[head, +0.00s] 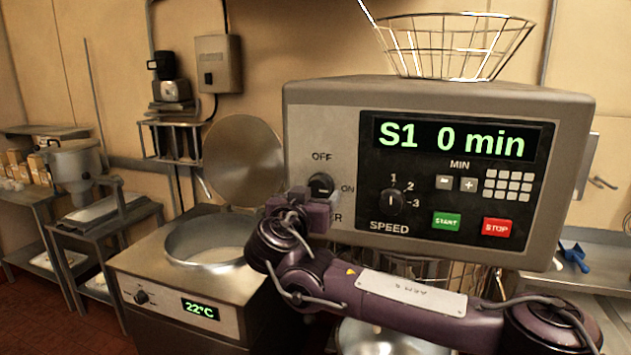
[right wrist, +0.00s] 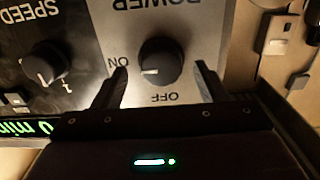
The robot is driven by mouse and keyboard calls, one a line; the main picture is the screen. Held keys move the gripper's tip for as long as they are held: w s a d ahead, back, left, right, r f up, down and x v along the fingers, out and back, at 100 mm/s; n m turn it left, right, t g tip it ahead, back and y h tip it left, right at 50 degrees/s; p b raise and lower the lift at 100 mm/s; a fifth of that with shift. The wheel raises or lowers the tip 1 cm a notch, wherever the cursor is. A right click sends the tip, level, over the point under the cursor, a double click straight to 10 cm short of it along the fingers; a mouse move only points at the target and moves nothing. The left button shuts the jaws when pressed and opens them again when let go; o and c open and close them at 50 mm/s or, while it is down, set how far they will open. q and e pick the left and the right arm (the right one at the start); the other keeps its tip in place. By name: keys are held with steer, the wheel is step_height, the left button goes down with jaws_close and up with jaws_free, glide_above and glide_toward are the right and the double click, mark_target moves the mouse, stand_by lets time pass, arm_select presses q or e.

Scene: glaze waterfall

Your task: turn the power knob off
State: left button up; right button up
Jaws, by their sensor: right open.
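The power knob (head: 321,185) is a round dark knob on the left of the grey control box, between the OFF label above and the ON label at its right. In the right wrist view, which shows the panel upside down, the knob (right wrist: 160,60) has a white mark pointing toward ON. My right gripper (head: 312,200) is in front of the panel and partly covers the POWER label. In the right wrist view my right gripper (right wrist: 161,68) is open, with one finger on each side of the knob and gaps visible. My left gripper is out of view.
The speed knob (head: 393,201), green start button (head: 446,221) and red stop button (head: 497,228) share the panel. The display (head: 450,138) reads S1 0 min. A wire basket (head: 450,48) sits on the box. A round vat (head: 210,243) with raised lid stands at left.

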steer(key=shift+w+d, duration=0.15)
steer(key=shift+w, duration=0.5)
